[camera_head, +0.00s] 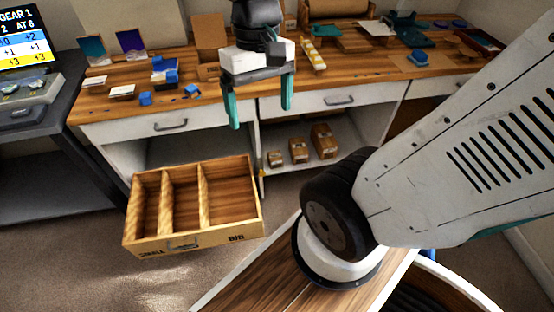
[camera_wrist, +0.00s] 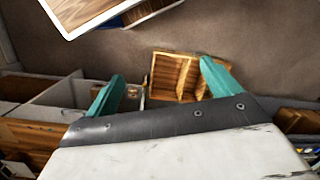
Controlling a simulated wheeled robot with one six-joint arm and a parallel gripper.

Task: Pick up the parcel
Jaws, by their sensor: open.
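My gripper (camera_head: 261,112) hangs in front of the workbench's front edge, with its two teal fingers spread apart and nothing between them. In the wrist view its fingers (camera_wrist: 160,78) also stand apart and empty. Three small brown cardboard boxes that look like parcels stand on the open shelf under the bench: a small one (camera_head: 275,158), a middle one (camera_head: 298,150) and a larger one (camera_head: 323,142). They are below and to the right of my gripper, apart from it. I cannot tell which is the parcel, and cannot make them out clearly in the wrist view.
An open wooden box with three empty compartments (camera_head: 188,242) lies on the floor below; it also shows in the wrist view (camera_wrist: 175,75). The wooden workbench (camera_head: 195,107) holds blue pieces, cards and a cardboard box (camera_head: 207,45). A dark desk with a screen (camera_head: 25,38) stands left.

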